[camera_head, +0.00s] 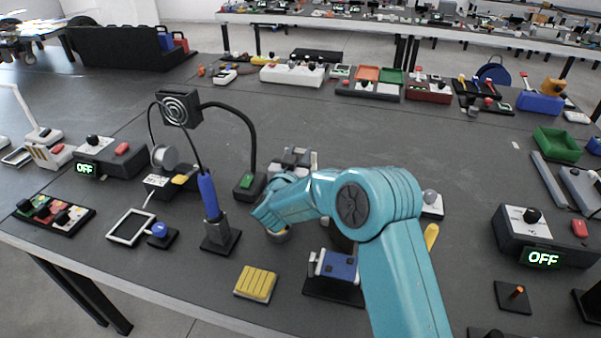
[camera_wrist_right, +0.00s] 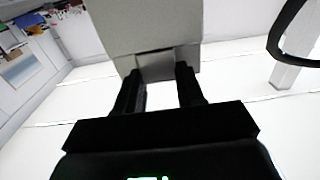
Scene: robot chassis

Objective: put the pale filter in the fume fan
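The fume fan (camera_head: 180,108) is a square black head with a pale spiral grille on a bent black tube. Its black base (camera_head: 249,186) has a green button and stands left of my teal right arm. In the right wrist view my right gripper (camera_wrist_right: 158,80) has its two black fingers on either side of the lower part of a pale grey block, the pale filter (camera_wrist_right: 150,25). The filter's top runs out of that frame. My left gripper is not in view.
A blue-handled iron on a black stand (camera_head: 221,238) is in front of the fan. A yellow ribbed block (camera_head: 256,284) and a blue device (camera_head: 337,266) are near the front edge. A control box reading OFF (camera_head: 108,155) stands left. The table behind the fan is fairly clear.

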